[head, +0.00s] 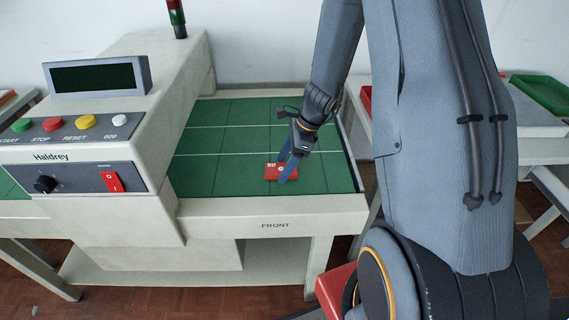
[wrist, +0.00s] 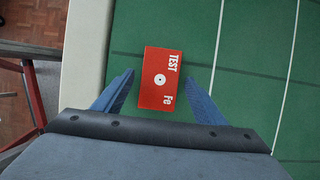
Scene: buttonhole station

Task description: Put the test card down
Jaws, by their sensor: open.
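The red test card (wrist: 160,82), marked "TEST" and "Fe" with a white dot in its middle, lies on the green mat in the wrist view. In the head view the test card (head: 274,172) is on the mat near its front edge, partly hidden by my gripper. My gripper (head: 285,174) is above it with blue fingers pointing down. In the wrist view my gripper (wrist: 160,80) is open, with one finger on each side of the card and a gap to each. I cannot tell the fingertips' exact height above the mat.
The green mat (head: 225,140) with white lines has free room to the left and behind the card. A pale front rim marked "FRONT" (head: 275,225) borders it. The Haldrey machine housing (head: 120,165) with buttons stands at the left. A green tray (head: 540,92) is at the far right.

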